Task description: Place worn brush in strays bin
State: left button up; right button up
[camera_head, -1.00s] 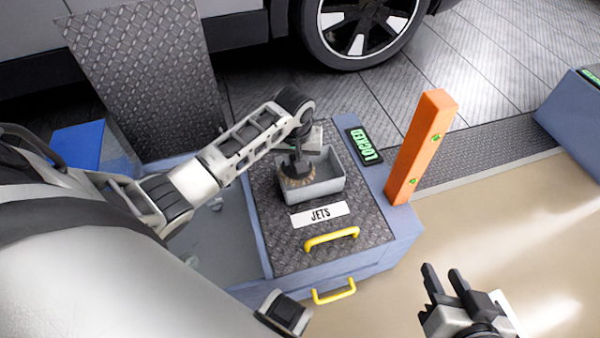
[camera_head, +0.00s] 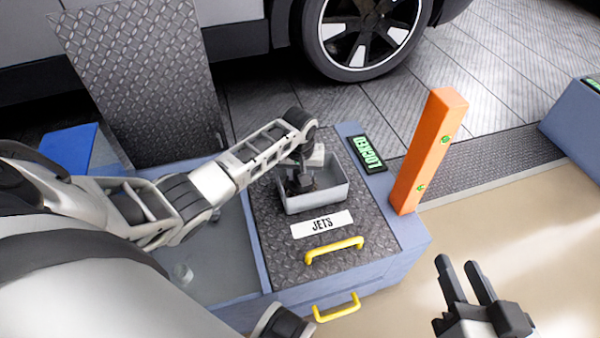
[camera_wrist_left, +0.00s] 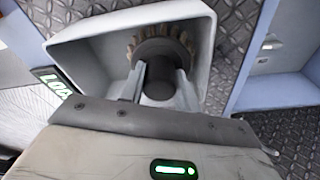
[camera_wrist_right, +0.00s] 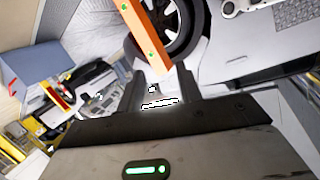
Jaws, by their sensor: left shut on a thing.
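A grey open bin (camera_head: 322,199) stands on the dark tread-plate lid with the JETS label (camera_head: 322,223). My left gripper (camera_head: 300,188) reaches down inside it, at its left part. In the left wrist view, the gripper (camera_wrist_left: 160,88) is shut on the dark handle of the worn brush (camera_wrist_left: 160,46), whose ring of tan bristles lies within the bin's walls (camera_wrist_left: 85,58). I cannot tell whether the bristles touch the bin floor; the front wall hides them in the head view. My right gripper (camera_head: 458,262) is open and empty, above the tan floor at right.
An orange post (camera_head: 427,150) rises right of the bin, near a LOCKED display (camera_head: 367,154). Yellow handles (camera_head: 334,250) are on the lid and cabinet front. An open compartment (camera_head: 215,255) lies left of the lid. A car wheel (camera_head: 362,35) is behind.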

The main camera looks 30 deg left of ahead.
aim_at(299, 186)
pick_arm(q)
jog(key=o, duration=0.8)
jog(key=shift+f, duration=0.1)
jog(key=shift+r, duration=0.35)
notch_tip(299, 186, up, 12)
jog(key=s+p, duration=0.1)
jog(key=p, duration=0.5)
jog(key=shift+s+d+f, duration=0.25)
jog(key=shift+s+d, duration=0.05)
jog(key=shift+d, duration=0.1)
pick_arm(e)
jog(key=shift+s+d+f+g+h, duration=0.1)
jog(key=shift+d+f+g+h, duration=0.2)
jog(key=shift+f+g, duration=0.25)
jog(key=shift+d+f+g+h, duration=0.25)
jog(key=shift+f+g+h, duration=0.05)
jog(key=shift+f, duration=0.4)
jog(key=shift+s+d+f+g+h, duration=0.1)
jog(key=shift+d+f+g+h, duration=0.2)
jog(key=shift+f+g, duration=0.25)
